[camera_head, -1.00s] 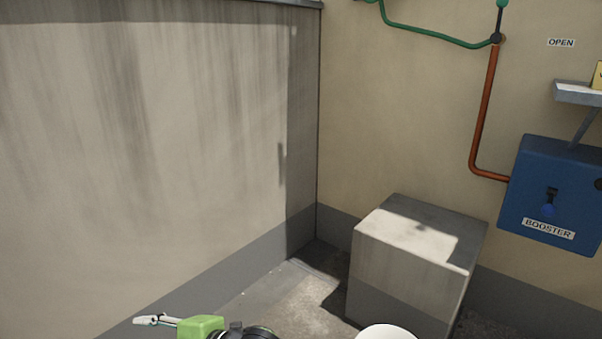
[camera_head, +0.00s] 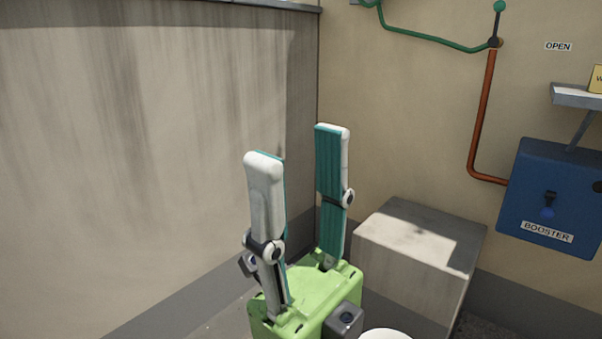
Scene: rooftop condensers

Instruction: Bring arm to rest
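My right gripper (camera_head: 298,165) stands large in the lower middle of the head view. Its green body is at the bottom and its two grey and teal fingers point up. The fingers are spread apart with nothing between them, so it is open and empty. It is in front of the wall corner and left of the concrete block (camera_head: 420,245), covering part of the floor. I cannot tell from this view whether it touches anything. My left gripper is not in view.
A blue booster box (camera_head: 548,195) hangs on the right wall, with an orange pipe (camera_head: 482,120) and a green pipe (camera_head: 425,36) beside it. A grey shelf (camera_head: 577,96) juts out above the box. A bare stained wall (camera_head: 130,150) fills the left.

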